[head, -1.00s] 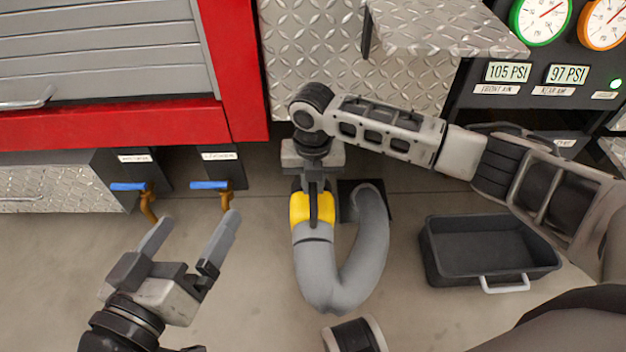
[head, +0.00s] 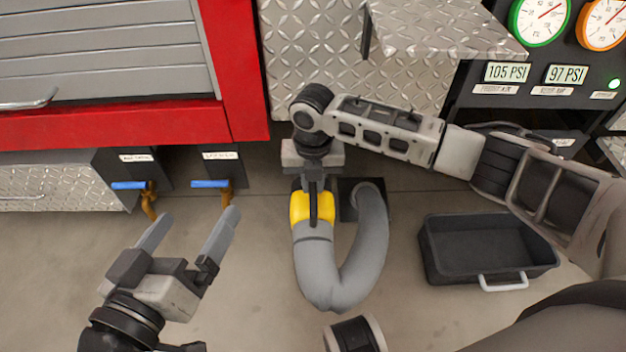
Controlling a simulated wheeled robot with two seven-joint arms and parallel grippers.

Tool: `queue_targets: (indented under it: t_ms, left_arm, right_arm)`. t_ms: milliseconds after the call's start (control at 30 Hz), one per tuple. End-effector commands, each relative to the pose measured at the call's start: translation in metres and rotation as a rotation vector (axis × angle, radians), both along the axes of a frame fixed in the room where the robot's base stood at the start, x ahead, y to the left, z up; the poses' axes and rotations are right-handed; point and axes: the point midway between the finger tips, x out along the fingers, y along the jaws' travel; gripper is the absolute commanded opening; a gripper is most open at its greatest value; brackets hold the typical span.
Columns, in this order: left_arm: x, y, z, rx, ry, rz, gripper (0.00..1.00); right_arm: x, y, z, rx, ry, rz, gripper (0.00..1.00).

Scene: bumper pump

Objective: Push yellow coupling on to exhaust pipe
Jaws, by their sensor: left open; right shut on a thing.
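The yellow coupling (head: 301,207) sits at the upper end of the grey hose (head: 317,268) in the head view. The hose bends in a U, and its other end meets a dark square plate (head: 348,196) on the floor. My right gripper (head: 314,215) is shut on the yellow coupling, with a dark finger down its front. I cannot make out an exhaust pipe behind my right gripper and wrist. My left gripper (head: 192,228) is open and empty, to the left of the coupling, below two blue-handled valves.
Two valves with blue handles (head: 128,186) (head: 209,184) hang under the red truck body (head: 120,124). A black tray (head: 487,250) with a white handle lies at right. A diamond-plate step (head: 440,30) juts out above my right arm. Bare floor lies around the hose.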

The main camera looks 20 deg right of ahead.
Motion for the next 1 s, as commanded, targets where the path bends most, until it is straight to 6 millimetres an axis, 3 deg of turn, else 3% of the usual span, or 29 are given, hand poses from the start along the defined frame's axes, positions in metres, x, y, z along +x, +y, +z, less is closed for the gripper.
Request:
queue_targets:
  t_ms: [300,1000]
  left_arm:
    - [0.0000,0.0000,0.0086,0.000,0.000,0.000,1.00]
    - [0.0000,0.0000,0.0060,0.000,0.000,0.000,1.00]
  right_arm:
    - [0.0009,0.0009,0.0028,0.002,-0.003,0.000,0.00]
    - [0.0056,-0.0005,0.0013,0.001,-0.003,0.000,0.00]
